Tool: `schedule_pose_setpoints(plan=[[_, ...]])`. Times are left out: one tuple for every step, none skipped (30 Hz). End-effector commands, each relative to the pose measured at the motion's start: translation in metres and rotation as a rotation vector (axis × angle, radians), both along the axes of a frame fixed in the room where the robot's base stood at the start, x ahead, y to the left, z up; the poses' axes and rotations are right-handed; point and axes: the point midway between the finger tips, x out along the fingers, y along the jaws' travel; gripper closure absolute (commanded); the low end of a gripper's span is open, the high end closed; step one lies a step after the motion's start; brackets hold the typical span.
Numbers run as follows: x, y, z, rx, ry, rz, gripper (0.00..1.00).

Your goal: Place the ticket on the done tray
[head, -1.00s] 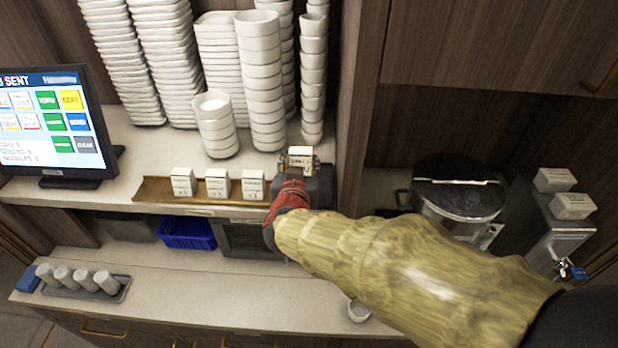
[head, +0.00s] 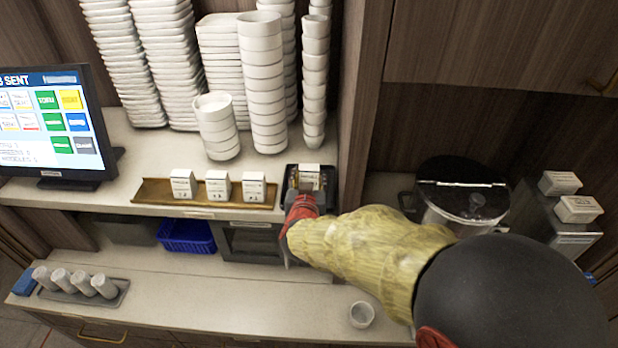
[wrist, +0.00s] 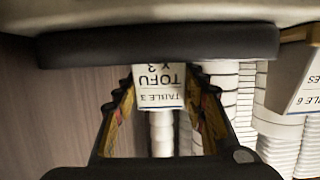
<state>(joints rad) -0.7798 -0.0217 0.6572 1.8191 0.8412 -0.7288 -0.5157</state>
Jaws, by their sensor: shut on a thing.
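The white ticket (head: 309,170) is held in my gripper at the right end of the counter. In the wrist view the ticket (wrist: 158,88) appears upside down and reads TABLE 3, TOFU X 3. My gripper (wrist: 161,85) is shut on it, a finger at each side. In the head view my gripper (head: 307,186) is partly hidden by my wrist. A small black tray (head: 331,191), the likely done tray, lies around and below the ticket. Its dark edge (wrist: 250,42) crosses the wrist view just beyond the ticket. I cannot tell whether the ticket touches the tray.
A wooden tray (head: 150,194) with three upright tickets (head: 218,184) stands just left. Stacked white bowls (head: 263,80) stand behind. A wooden side panel (head: 352,90) rises close on the right. A screen (head: 55,125) stands at the left. A small cup (head: 361,314) sits on the lower counter.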

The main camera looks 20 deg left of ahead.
Motion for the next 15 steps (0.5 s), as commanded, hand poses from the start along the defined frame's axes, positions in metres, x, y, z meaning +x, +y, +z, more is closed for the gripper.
schedule_pose_setpoints(plan=[[0.0, 0.0, 0.0, 0.0, 0.0, 0.0, 0.84], [-0.0001, 0.0001, -0.0005, 0.0, 0.0, 0.0, 0.84], [-0.0001, 0.0, -0.0017, 0.0, 0.0, 0.0, 0.84], [-0.0001, 0.0001, -0.0028, 0.0, 0.001, 0.0, 0.84], [-0.0001, 0.0, -0.0038, 0.0, 0.001, 0.0, 0.84], [-0.0002, 0.0, -0.0039, 0.0, 0.001, 0.0, 0.57], [-0.0003, -0.0001, -0.0036, 0.0, 0.001, 0.0, 0.56], [-0.0002, 0.0, -0.0035, 0.0, 0.001, 0.0, 0.54], [-0.0002, 0.0, -0.0034, 0.0, 0.001, 0.0, 0.52], [-0.0002, 0.0, -0.0033, 0.0, 0.001, 0.0, 0.5], [-0.0002, 0.0, -0.0033, 0.0, 0.001, 0.0, 0.48], [-0.0002, 0.0, -0.0033, 0.0, 0.001, 0.0, 0.46], [-0.0002, 0.0001, -0.0032, 0.0, 0.001, 0.0, 0.44], [-0.0002, 0.0001, -0.0032, 0.0, 0.001, 0.0, 0.43], [-0.0003, -0.0001, -0.0033, 0.0, 0.001, 0.0, 0.4]])
